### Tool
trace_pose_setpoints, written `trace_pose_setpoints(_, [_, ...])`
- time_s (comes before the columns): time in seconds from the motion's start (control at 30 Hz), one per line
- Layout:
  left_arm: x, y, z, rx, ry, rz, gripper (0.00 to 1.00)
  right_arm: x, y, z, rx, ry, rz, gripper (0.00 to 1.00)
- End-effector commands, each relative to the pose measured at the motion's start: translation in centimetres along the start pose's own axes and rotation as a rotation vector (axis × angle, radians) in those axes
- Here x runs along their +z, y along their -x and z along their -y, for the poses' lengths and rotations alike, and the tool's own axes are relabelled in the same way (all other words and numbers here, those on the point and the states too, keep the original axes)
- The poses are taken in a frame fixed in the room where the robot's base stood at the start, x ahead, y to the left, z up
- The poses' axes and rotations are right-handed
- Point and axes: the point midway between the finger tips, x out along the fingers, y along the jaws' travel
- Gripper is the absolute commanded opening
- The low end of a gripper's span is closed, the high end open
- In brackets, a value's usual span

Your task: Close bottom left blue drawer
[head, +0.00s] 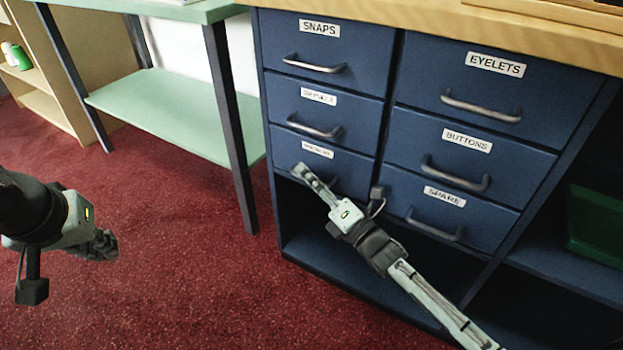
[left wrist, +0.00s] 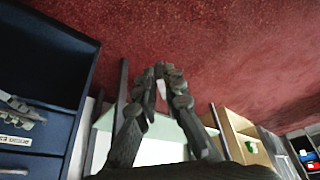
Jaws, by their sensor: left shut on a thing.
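The bottom left blue drawer (head: 350,168) is in the left column of the cabinet, and its label is blurred. Its front looks about level with the drawers above it. My right gripper (head: 303,172) is in front of it, by its handle, and covers part of it; whether it touches is unclear. I cannot tell if its fingers are open. It also shows at the left edge of the left wrist view (left wrist: 18,108). My left gripper (head: 108,244) hangs over the carpet, away from the cabinet. Its fingertips (left wrist: 163,72) are close together; what they hold cannot be made out.
The other blue drawers, such as SNAPS (head: 315,62) and EYELETS (head: 490,92), look closed. An open cubby (head: 385,272) lies below them. A green table with a lower shelf (head: 170,115) stands left of the cabinet. The red carpet (head: 190,290) in front is clear.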

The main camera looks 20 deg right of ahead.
Motion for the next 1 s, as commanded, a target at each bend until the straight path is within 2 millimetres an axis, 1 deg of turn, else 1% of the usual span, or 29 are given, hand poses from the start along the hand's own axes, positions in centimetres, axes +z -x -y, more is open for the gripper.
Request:
trace_pose_setpoints(0.07, [0.0, 0.0, 0.0, 0.000, 0.000, 0.000, 0.00, 0.0, 0.4, 0.1, -0.002, 0.000, 0.000, 0.30])
trace_pose_setpoints(0.17, [0.0, 0.0, 0.0, 0.000, 0.000, 0.000, 0.00, 0.1, 1.5, 0.2, -0.004, -0.001, 0.001, 0.30])
trace_pose_setpoints(0.27, [0.0, 0.0, 0.0, 0.000, 0.000, 0.000, 0.00, 0.2, 3.4, -0.2, -0.005, 0.000, -0.001, 0.30])
trace_pose_setpoints(0.5, [0.0, 0.0, 0.0, 0.000, 0.000, 0.000, 0.00, 0.8, 8.7, -1.2, -0.004, 0.000, -0.001, 0.30])
trace_pose_setpoints(0.6, [0.0, 0.0, 0.0, 0.000, 0.000, 0.000, 0.00, 1.0, 10.5, -1.6, -0.004, 0.000, -0.001, 0.30])
trace_pose_setpoints(0.7, [0.0, 0.0, 0.0, 0.000, 0.000, 0.000, 0.00, 1.2, 11.8, -1.8, -0.003, 0.001, 0.000, 0.30])
trace_pose_setpoints(0.8, [0.0, 0.0, 0.0, 0.000, 0.000, 0.000, 0.00, 1.2, 12.6, -2.0, -0.001, 0.000, 0.000, 0.30])
trace_pose_setpoints(1.0, [0.0, 0.0, 0.0, 0.000, 0.000, 0.000, 0.00, 1.3, 12.9, -2.1, 0.000, 0.000, 0.001, 0.30])
